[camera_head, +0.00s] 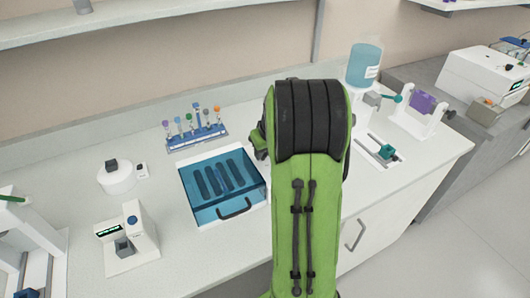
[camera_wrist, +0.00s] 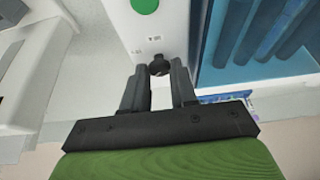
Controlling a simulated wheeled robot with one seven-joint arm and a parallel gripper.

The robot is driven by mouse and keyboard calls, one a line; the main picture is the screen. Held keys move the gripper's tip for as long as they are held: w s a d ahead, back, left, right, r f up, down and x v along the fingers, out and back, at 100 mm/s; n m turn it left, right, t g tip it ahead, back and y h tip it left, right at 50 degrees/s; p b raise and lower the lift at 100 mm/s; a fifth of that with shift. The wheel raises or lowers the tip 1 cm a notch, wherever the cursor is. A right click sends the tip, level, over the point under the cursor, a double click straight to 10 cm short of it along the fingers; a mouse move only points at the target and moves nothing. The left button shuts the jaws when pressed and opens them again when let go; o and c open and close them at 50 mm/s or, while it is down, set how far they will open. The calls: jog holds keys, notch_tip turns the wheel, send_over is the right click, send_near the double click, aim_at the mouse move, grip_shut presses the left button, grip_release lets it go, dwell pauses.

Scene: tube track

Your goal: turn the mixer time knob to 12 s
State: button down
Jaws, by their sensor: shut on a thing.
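In the wrist view, a small dark round knob (camera_wrist: 159,66) stands on a white panel (camera_wrist: 150,32) with a green round button (camera_wrist: 145,5) and small labels. My gripper (camera_wrist: 160,72) is shut on this knob, one finger on each side. The labels and the knob's setting are too small to read. The panel lies beside a blue tray with dark slots (camera_wrist: 214,45), which also shows in the head view (camera_head: 192,203). In the head view my green arm hides the panel, the knob and most of my gripper.
A tube rack (camera_head: 197,138) with several coloured-cap tubes stands behind the tray. A white round device (camera_head: 117,180) and a small boxy device (camera_head: 130,240) stand to the left. A blue bottle (camera_head: 364,64) and a purple-topped stand (camera_head: 424,108) are at the right.

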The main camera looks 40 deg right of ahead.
jog(key=m, duration=0.2)
jog(key=m+h, duration=0.1)
jog(key=shift+w+a+m, duration=0.15)
jog(key=shift+a+m, duration=0.05)
jog(key=shift+m, duration=0.2)
jog(key=m+g+h, duration=0.1)
jog(key=m, duration=0.2)
jog(key=shift+w+a+m, duration=0.1)
jog(key=shift+m, duration=0.2)
jog(key=m+g+h, duration=0.1)
jog(key=m, duration=0.2)
jog(key=shift+w+m+g, duration=0.1)
jog(key=shift+m+g, duration=0.2)
jog(key=shift+w+m+g+p, duration=0.15)
jog(key=shift+m+g+p, duration=0.5)
jog(key=shift+m, duration=1.35)
jog(key=c, duration=0.9)
grip_release()
